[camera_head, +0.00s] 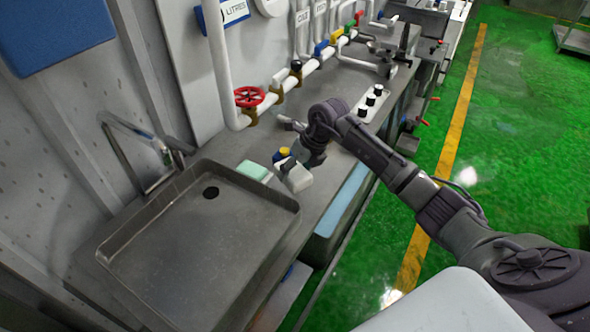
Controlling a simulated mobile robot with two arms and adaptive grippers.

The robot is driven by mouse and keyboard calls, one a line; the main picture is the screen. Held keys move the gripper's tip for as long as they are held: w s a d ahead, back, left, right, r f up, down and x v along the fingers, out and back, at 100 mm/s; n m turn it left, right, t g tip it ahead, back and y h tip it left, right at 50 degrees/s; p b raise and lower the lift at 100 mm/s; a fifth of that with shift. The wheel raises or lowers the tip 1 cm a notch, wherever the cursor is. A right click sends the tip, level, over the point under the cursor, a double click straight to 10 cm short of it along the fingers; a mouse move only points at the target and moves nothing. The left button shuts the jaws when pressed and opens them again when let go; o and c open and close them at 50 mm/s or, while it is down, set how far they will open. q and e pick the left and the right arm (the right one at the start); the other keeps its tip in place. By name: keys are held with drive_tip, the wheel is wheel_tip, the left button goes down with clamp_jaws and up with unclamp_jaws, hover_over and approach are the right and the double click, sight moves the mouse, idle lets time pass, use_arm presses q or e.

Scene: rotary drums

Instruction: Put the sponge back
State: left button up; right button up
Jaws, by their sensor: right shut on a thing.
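The sponge (254,170) is a pale green block with a whitish edge, at the back right corner of the sink (284,200). My right gripper (280,170) reaches over the counter from the right and is shut on the sponge at its right end. The fingertips are small and partly hidden, so the exact grip is hard to see. I cannot tell whether the sponge touches the sink rim. My left gripper is not in view.
A small item with a yellow top (284,152) stands close by my right gripper. Behind are white pipes with a red valve wheel (249,96). A panel with black knobs (371,100) lies farther along the counter.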

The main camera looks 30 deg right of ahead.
drive_tip(key=o, duration=1.1)
